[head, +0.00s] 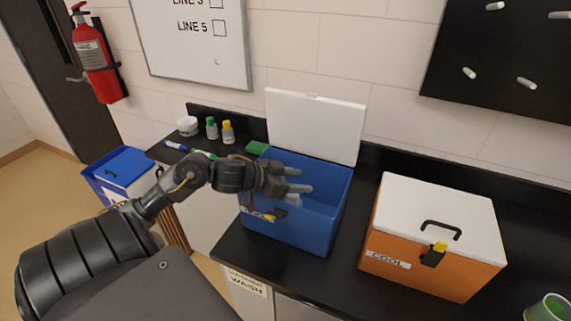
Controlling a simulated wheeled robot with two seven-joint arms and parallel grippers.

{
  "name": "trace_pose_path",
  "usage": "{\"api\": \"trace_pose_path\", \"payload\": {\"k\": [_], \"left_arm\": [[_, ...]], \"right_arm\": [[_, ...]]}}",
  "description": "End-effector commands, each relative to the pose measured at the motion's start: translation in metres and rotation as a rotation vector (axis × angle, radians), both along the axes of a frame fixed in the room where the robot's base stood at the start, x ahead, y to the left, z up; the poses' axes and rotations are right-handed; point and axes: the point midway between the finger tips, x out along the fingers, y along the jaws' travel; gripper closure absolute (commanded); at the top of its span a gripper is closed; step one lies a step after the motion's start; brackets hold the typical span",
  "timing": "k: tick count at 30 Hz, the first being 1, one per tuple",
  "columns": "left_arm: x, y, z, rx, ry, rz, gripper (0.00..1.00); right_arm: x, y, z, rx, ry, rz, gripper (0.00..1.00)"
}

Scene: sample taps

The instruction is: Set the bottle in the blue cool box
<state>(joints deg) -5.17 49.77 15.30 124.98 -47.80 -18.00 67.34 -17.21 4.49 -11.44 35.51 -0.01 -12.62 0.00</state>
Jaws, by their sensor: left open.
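The blue cool box (318,232) stands on the dark counter with its white lid (315,125) raised at the back. My left gripper (300,194) is over the box's opening, with its pale fingers apart. I see no bottle clearly between the fingers. The arm and the front wall hide part of the box's inside, so I cannot tell whether a bottle lies there. A small green-capped bottle (211,129) and a small yellow-capped bottle (228,133) stand upright at the back left of the counter. My right gripper is out of view.
A shut orange box (425,273) with a white lid and a "COOL" label stands to the right. A white tub (187,126), markers and a green sponge (257,148) lie behind my arm. A blue bin (100,180) stands at the left.

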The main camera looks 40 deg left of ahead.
Motion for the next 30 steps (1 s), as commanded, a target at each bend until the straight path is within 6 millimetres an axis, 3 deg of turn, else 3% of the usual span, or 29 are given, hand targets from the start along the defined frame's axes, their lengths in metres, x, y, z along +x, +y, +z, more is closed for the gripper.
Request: {"api": "trace_pose_path", "payload": {"k": [3,18,30], "left_arm": [[-0.003,0.002,0.011,0.004,-0.001,0.000,0.46],[-0.078,0.038,0.043,0.002,0.002,0.001,0.46],[-0.100,0.049,0.054,0.000,0.001,0.000,0.46]], "right_arm": [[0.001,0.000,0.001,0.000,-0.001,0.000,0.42],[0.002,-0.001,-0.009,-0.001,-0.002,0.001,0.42],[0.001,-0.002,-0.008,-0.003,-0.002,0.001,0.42]]}}
